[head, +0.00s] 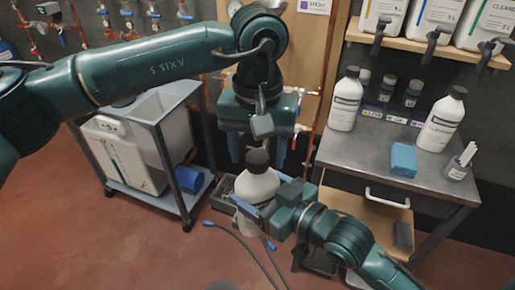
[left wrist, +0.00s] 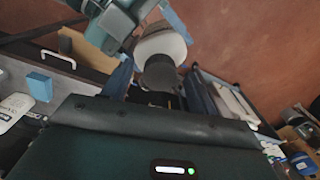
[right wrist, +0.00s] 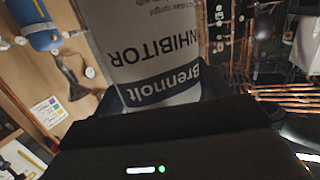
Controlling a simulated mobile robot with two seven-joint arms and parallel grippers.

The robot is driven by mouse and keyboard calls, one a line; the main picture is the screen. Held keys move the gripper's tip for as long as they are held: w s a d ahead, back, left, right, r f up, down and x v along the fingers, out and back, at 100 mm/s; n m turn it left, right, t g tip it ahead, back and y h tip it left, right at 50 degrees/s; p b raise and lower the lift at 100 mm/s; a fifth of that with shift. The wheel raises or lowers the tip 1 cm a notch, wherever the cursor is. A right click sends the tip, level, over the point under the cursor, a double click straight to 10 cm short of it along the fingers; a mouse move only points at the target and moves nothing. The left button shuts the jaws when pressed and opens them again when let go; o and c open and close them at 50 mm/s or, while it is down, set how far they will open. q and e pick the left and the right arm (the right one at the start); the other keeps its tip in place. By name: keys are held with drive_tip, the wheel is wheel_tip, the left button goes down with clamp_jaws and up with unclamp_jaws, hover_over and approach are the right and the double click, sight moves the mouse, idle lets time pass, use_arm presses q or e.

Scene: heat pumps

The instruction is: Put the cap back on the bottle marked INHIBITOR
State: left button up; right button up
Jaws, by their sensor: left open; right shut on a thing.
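The white bottle (head: 257,188) is upright near the middle of the head view. Its label reads INHIBITOR, upside down, in the right wrist view (right wrist: 150,45). My right gripper (head: 264,193) is shut on the bottle's body, in the air beside the workbench. The black cap (head: 257,159) sits at the top of the bottle; I cannot tell whether it is tight. It also shows in the left wrist view (left wrist: 160,74). My left gripper (head: 258,148) points down from above, open, with its fingers on either side of the cap, apparently not touching it.
The grey workbench (head: 385,167) at right holds two white bottles with black caps (head: 346,98) (head: 441,119), small dark jars (head: 412,93), a blue block (head: 403,159) and a cup of strips (head: 458,168). A grey cart (head: 150,110) stands left. Hoses lie on the floor.

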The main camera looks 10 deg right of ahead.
use_arm(q)
drive_tip(key=shift+r, duration=0.1)
wheel_tip(320, 180, up, 12)
idle(0.6)
idle(0.4)
